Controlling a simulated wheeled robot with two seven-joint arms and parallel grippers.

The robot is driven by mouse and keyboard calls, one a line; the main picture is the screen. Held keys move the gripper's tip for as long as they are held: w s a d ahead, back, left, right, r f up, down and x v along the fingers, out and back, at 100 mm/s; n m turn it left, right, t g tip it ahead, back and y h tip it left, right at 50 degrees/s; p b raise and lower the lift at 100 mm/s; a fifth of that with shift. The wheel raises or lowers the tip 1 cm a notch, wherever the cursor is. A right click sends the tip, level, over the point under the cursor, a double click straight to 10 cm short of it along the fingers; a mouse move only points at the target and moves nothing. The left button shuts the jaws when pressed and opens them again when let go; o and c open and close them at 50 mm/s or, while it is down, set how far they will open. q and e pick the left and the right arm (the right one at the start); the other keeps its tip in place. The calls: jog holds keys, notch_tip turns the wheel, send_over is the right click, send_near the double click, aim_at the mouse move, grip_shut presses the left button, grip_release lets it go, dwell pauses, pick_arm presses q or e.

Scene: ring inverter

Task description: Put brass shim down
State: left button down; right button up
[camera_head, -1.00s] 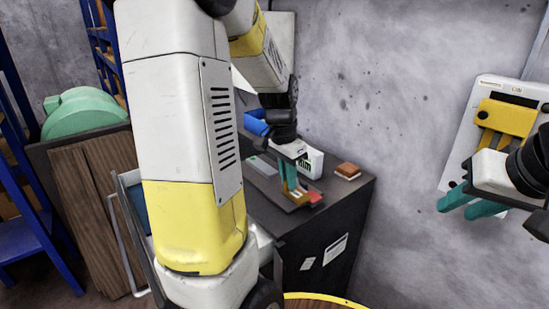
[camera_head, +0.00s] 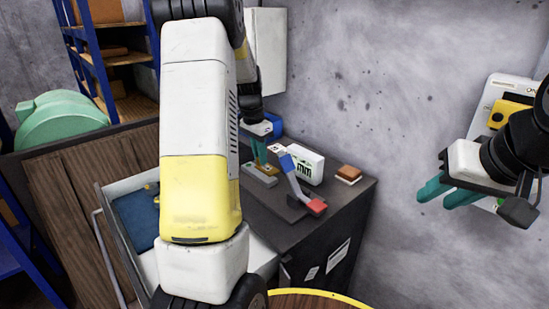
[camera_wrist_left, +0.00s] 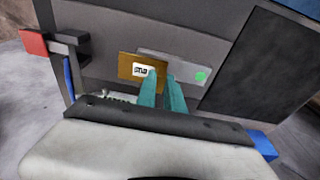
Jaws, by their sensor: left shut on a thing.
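The brass shim (camera_wrist_left: 127,66) is a flat brown-gold plate with a white label. It lies at the fingertips of my left gripper (camera_wrist_left: 163,80) in the left wrist view, close over the dark cabinet top. I cannot tell whether it touches the surface. My left gripper (camera_head: 259,157), with teal fingers, is shut on the shim above the back left part of the cabinet top in the head view. A grey bar with a green dot (camera_wrist_left: 201,76) is right beside the shim. My right gripper (camera_head: 447,193) has its teal fingers apart and empty, before the wall at right.
The dark cabinet (camera_head: 322,228) carries a lever with a red end (camera_head: 316,207), a white box marked "mm" (camera_head: 308,165) and a small brown block (camera_head: 348,171). An open drawer (camera_head: 125,232) is at left. A yellow-edged round table (camera_head: 318,294) is in front.

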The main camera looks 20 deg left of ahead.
pick_arm(q)
jog(key=shift+w+a, duration=0.55)
jog(key=shift+w, duration=0.35)
jog(key=shift+f, duration=1.8)
jog(key=shift+f, duration=0.1)
jog(key=c, duration=1.5)
grip_release()
jog(key=shift+o, duration=0.2)
